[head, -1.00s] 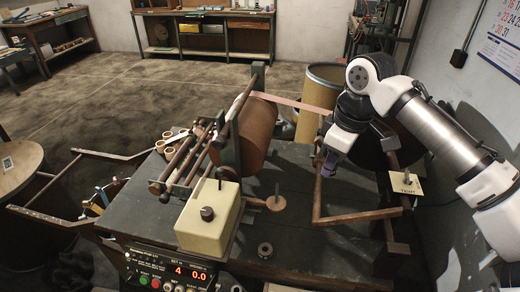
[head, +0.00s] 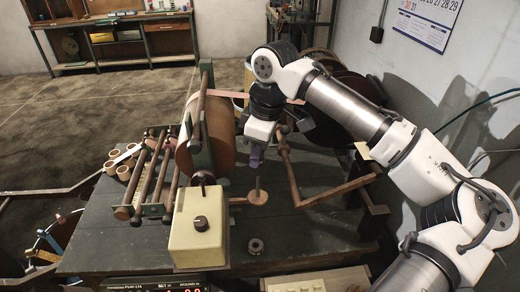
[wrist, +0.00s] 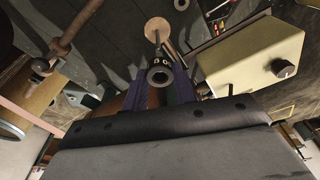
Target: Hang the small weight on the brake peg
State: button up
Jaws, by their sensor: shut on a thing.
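My gripper (head: 255,158) is above the bench, just over an upright peg (head: 258,184) on a round brown base (head: 259,198). In the wrist view its purple fingers (wrist: 159,86) are shut on a small dark ring-shaped weight (wrist: 158,67), with figures on its rim and a round hole facing the camera. The weight is hard to make out in the head view. The peg's round base (wrist: 158,28) also shows in the wrist view, beyond the weight; the weight is apart from it. I cannot tell whether this upright peg is the brake peg.
A cream box with a black knob (head: 198,235) stands left of the peg. A second small ring (head: 255,245) lies on the bench in front. A brown bar frame (head: 335,190) is to the right, and a large brown roll (head: 220,145) stands behind left.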

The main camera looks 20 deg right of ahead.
aim_at(258, 177)
jog(key=shift+f+b, duration=1.7)
jog(key=shift+f, duration=0.3)
jog(key=shift+f+b, duration=0.65)
jog(key=shift+f, duration=1.1)
